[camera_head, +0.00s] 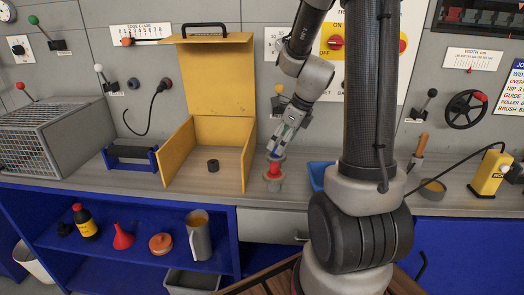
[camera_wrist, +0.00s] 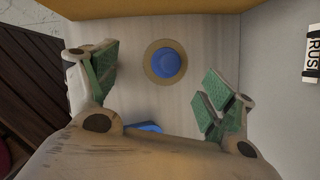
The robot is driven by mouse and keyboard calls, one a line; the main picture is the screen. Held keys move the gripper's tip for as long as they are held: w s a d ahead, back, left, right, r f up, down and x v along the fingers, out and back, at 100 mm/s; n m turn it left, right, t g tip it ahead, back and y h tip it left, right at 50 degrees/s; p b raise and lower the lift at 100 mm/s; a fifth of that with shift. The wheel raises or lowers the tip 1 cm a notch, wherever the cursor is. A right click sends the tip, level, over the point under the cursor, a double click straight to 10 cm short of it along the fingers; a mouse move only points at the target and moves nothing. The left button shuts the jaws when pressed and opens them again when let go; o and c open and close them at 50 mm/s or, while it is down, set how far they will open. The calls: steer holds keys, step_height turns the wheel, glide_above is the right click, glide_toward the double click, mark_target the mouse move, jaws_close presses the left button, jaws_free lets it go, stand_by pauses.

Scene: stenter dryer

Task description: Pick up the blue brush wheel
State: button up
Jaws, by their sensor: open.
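The blue brush wheel (camera_wrist: 167,63) shows in the wrist view as a blue round centre inside a tan ring, above the pale bench top. In the head view a small blue part (camera_head: 277,156) shows just below my gripper, above a red piece (camera_head: 274,170) with a grey base; the fingers partly hide it. My gripper (camera_wrist: 160,88) is open and empty, with green-padded fingers spread left and right. In the wrist view the wheel lies beyond the gap between the fingertips, towards the top, with no contact visible.
A yellow open box (camera_head: 249,155) with a small dark ring inside stands close left of the wheel. A blue bin (camera_head: 318,177) is close on the right; its edge shows in the wrist view (camera_wrist: 146,127). The grey wall with knobs rises behind.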

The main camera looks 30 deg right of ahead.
mark_target(273, 156)
steer(key=x, duration=0.5)
steer(key=w+x, duration=0.1)
steer(key=x, duration=0.2)
steer(key=shift+w+d+f, duration=0.1)
steer(key=shift+d, duration=0.15)
steer(key=c, duration=1.1)
